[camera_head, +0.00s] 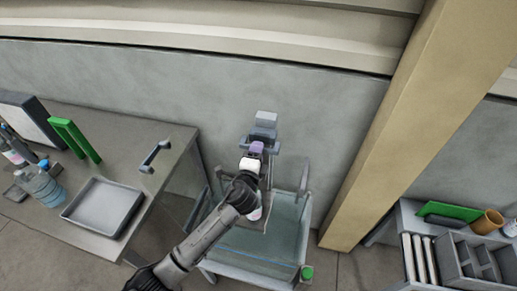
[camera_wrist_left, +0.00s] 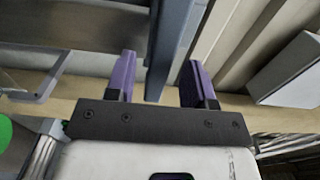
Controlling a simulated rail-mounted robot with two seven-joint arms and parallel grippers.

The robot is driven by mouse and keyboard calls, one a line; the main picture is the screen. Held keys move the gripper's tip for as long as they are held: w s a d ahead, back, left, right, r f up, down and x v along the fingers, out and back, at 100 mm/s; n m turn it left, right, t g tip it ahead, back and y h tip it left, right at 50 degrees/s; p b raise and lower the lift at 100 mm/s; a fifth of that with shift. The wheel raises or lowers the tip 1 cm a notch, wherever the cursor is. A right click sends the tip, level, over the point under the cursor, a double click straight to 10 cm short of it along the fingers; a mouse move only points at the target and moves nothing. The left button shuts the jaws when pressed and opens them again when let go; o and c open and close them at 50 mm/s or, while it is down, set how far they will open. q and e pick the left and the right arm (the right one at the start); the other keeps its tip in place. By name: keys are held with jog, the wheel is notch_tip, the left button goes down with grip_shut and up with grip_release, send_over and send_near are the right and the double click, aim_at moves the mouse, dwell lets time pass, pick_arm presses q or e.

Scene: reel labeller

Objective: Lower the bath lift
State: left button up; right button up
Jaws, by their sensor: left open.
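The bath (camera_head: 290,245) is a grey-framed tank with pale green liquid, standing below the wall. A blue-grey lift mechanism (camera_head: 265,119) rises at its back edge; my gripper and wrist hide part of it. My left gripper (camera_head: 257,147), with purple fingers, is over the back of the bath, just in front of the mechanism. In the left wrist view the fingers (camera_wrist_left: 160,78) are spread apart, with a blue-grey bar (camera_wrist_left: 168,55) showing beyond and between them. I cannot tell whether they touch it. The right gripper is not in view.
A bench on the left holds a grey tray (camera_head: 103,207), a blue bottle (camera_head: 42,187), a green frame (camera_head: 75,140) and a bar handle (camera_head: 155,156). A tan pillar (camera_head: 420,110) stands right of the bath. A green knob (camera_head: 307,272) is at the bath's front right corner.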

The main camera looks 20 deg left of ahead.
pick_arm(q)
jog(key=shift+w+a, duration=0.15)
jog(key=shift+w, duration=0.85)
grip_shut()
